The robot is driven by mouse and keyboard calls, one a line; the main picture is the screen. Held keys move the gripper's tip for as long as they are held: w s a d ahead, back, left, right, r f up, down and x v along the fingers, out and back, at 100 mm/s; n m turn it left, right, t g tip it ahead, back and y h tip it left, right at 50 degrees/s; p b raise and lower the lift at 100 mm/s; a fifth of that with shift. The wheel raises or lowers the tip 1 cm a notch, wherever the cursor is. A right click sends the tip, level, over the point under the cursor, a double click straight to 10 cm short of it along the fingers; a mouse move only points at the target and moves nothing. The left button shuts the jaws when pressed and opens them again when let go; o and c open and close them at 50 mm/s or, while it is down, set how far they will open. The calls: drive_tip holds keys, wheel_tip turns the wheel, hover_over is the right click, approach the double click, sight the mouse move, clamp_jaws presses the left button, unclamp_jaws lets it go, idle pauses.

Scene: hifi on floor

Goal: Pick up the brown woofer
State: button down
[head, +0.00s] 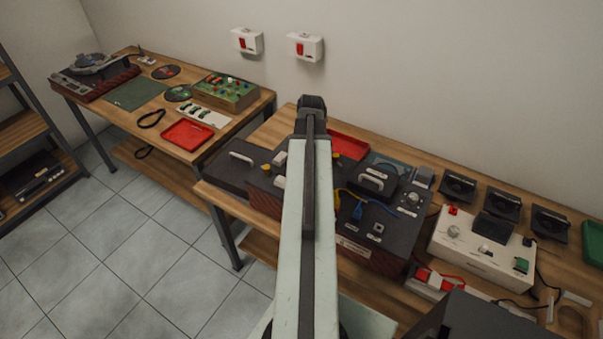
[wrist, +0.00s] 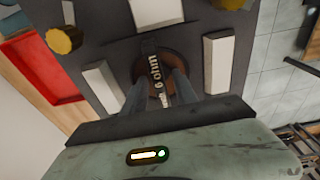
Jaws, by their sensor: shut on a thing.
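The brown woofer (wrist: 173,60) is a round brown piece with a dark, light-lettered strip across it. In the wrist view it sits between two white blocks, over a dark panel. My gripper (wrist: 159,84) is shut on it, with one grey finger on each side of the strip. The fingers cover part of its near side. I cannot tell whether it touches the panel or is slightly above it. In the head view my arm hides both the gripper and the woofer.
White blocks (wrist: 100,87) and (wrist: 217,63) stand close on both sides. A yellow knob (wrist: 63,39) and red tray (wrist: 30,70) lie left in the wrist view. A black box (head: 385,222) and white device (head: 480,249) fill the bench to the right.

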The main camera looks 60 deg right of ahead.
drive_tip(key=shift+r, duration=0.1)
wheel_tip(320, 180, up, 10)
drive_tip(key=p, duration=1)
drive_tip(key=shift+r, duration=0.1)
drive_tip(key=shift+r+p, duration=0.1)
drive_tip(key=shift+p, duration=0.25)
